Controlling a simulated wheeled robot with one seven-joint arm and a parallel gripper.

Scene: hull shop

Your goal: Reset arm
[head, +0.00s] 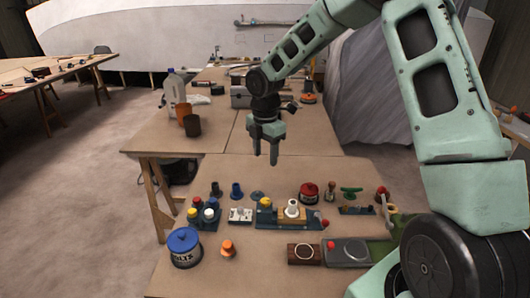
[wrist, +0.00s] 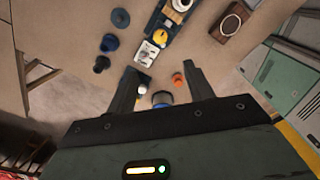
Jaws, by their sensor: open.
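My arm reaches from the right of the head view over the table (head: 240,272). My gripper (head: 267,160) hangs with its fingers pointing down above the back part of the near table. It is open and nothing is between its fingers. In the wrist view, my gripper (wrist: 172,80) has its two dark fingers spread apart. A blue-lidded tin (wrist: 162,98) shows beyond them, and an orange knob-like piece (wrist: 177,79) is near the right finger. Both are well apart from the fingers.
The near table holds a blue-lidded tin (head: 184,248), an orange piece (head: 228,248), a red-lidded tin (head: 309,193), a grey device (head: 347,252) and several small parts. The middle of the back table is mostly clear.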

